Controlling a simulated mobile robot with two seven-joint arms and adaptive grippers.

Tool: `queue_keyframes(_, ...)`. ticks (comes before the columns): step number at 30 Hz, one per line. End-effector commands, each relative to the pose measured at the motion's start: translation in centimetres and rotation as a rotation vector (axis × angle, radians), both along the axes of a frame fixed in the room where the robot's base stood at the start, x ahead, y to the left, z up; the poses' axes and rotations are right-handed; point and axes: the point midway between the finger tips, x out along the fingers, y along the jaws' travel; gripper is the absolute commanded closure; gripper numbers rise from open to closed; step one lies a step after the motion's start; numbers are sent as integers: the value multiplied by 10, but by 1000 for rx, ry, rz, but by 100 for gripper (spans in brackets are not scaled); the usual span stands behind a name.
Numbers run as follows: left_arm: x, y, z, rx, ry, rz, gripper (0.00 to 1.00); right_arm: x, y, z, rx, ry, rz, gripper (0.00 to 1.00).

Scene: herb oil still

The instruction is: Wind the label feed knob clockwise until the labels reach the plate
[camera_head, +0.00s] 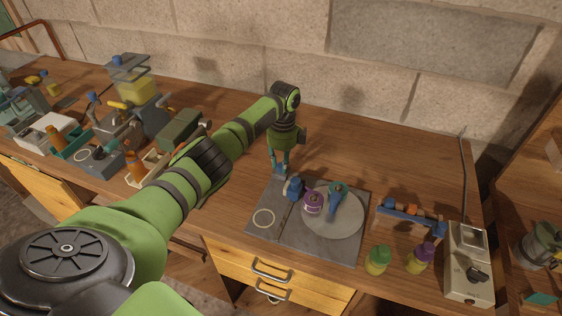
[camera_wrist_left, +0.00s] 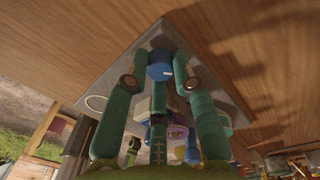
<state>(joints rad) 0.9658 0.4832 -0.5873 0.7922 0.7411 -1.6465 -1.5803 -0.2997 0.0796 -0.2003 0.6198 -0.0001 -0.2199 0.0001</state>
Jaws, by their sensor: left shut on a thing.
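My left gripper (camera_head: 279,170) reaches down at the back corner of a grey slab (camera_head: 285,236). It is shut on a blue knob (camera_head: 294,188), which also shows between the fingertips in the left wrist view (camera_wrist_left: 160,65), with a small pale mark on it. A round light-grey plate (camera_head: 345,226) lies on the slab's right part. A purple round part (camera_head: 313,203) and a teal-handled part (camera_head: 337,196) are at the plate. A pale ring (camera_head: 263,219) marks the slab's left part. I cannot make out any labels. My right gripper is not in view.
A green-capped jar (camera_head: 378,260), a purple-capped jar (camera_head: 419,257) and a beige box with a dial (camera_head: 468,264) stand near the front edge. Apparatus crowds the left; bare wood lies behind the slab.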

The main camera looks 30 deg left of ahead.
Motion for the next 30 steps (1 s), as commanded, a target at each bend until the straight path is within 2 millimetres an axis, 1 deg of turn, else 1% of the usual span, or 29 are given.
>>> queue_keyframes(6, 2, -3, 2, -5, -8, -206, 100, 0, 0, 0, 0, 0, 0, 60)
queue_keyframes(15, 1, -3, 1, -3, -6, -429, 100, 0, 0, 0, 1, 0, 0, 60)
queue_keyframes(22, 0, -3, 1, -3, -6, -531, 100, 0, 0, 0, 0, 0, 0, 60)
queue_keyframes(30, 0, -3, 1, -4, -4, -576, 100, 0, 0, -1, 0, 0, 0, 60)
